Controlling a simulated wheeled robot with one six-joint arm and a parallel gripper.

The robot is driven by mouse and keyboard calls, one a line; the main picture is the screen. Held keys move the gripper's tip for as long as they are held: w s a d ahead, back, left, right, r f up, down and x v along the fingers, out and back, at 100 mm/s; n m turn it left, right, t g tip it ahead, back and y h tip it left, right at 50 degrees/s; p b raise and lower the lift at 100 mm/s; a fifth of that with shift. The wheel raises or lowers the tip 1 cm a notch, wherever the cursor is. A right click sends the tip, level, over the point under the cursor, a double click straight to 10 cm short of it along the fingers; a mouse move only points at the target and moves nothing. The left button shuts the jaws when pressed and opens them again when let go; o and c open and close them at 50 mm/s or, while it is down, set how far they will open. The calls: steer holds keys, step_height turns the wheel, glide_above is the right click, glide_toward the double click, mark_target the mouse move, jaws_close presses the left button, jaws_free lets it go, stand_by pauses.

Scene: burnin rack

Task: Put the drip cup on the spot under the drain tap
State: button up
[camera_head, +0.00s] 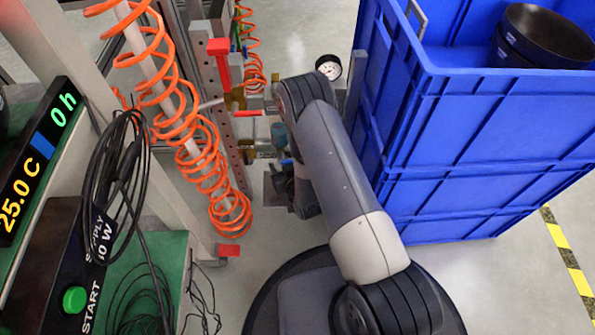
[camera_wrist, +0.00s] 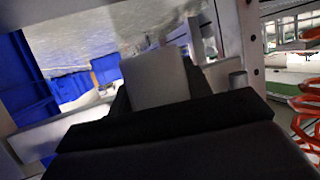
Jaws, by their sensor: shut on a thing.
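My gripper (camera_wrist: 158,105) shows dark in the wrist view, shut on a pale grey thing, the drip cup (camera_wrist: 155,76). Only a plain face of it shows. In the head view my arm reaches down and away between the rack and the blue crates, and its links hide most of the gripper and the cup. Brass valve fittings with red handles (camera_head: 247,113) sit low on the rack post, left of my arm's end. I cannot tell which of them is the drain tap. The spot under it cannot be made out clearly.
Stacked blue crates (camera_head: 480,150) stand close on the right, with black bowls (camera_head: 540,38) in the top one. Coiled orange hoses (camera_head: 180,110) hang at left. A round gauge (camera_head: 328,67) is beyond my arm. A bench with black cables (camera_head: 115,190) is at left.

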steer(key=shift+w+a+r, duration=0.1)
steer(key=shift+w+a, duration=0.05)
steer(key=shift+a, duration=0.3)
steer(key=shift+d, duration=0.1)
steer(key=shift+f+b, duration=0.35)
steer(key=shift+f, duration=0.15)
steer(key=shift+f+b, duration=1.2)
steer(key=shift+f, duration=1.3)
steer(key=shift+f, duration=0.45)
steer(key=o, duration=1.2)
steer(key=shift+d, duration=0.1)
